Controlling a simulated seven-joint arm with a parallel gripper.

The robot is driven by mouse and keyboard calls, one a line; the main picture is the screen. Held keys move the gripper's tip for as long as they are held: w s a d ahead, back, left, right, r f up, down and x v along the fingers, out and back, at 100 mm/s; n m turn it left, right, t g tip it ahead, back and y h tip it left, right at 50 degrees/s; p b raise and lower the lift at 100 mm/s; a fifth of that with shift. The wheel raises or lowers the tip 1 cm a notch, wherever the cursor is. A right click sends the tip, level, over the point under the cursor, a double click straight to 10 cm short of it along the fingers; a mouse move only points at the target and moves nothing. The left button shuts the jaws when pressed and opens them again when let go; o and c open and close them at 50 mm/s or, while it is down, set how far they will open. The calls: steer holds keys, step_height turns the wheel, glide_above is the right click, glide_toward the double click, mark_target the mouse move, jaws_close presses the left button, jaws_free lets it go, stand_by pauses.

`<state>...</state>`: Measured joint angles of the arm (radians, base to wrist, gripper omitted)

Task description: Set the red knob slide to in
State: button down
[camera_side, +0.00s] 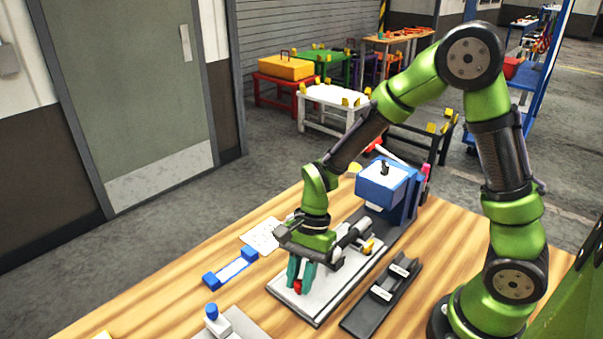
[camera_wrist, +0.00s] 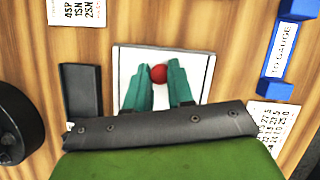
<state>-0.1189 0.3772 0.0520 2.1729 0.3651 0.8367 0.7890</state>
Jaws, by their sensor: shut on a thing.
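The red knob (camera_side: 298,287) sits low over the front end of a pale plate (camera_side: 283,294) on the wooden table. My gripper (camera_side: 300,280) points down with its teal fingers shut on the red knob, one on each side. In the wrist view the knob (camera_wrist: 158,74) shows as a red ball between the fingertips (camera_wrist: 159,70), over the white plate (camera_wrist: 201,65). The slide under the knob is mostly hidden by my fingers and wrist, so I cannot tell its position.
A blue box-shaped unit (camera_side: 382,188) stands at the plate's far end. A dark tray (camera_side: 357,318) with labelled pieces lies to the right. A blue-ended gauge (camera_side: 231,269) and a printed sheet (camera_side: 262,236) lie to the left. A blue-knobbed fixture (camera_side: 212,313) stands at the front.

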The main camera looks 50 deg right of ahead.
steer(key=d, duration=0.8)
steer(key=shift+d, duration=0.1)
steer(key=c, duration=1)
jaws_free()
steer(key=shift+r, duration=0.1)
steer(key=v, duration=1.6)
steer(key=shift+r, duration=0.4)
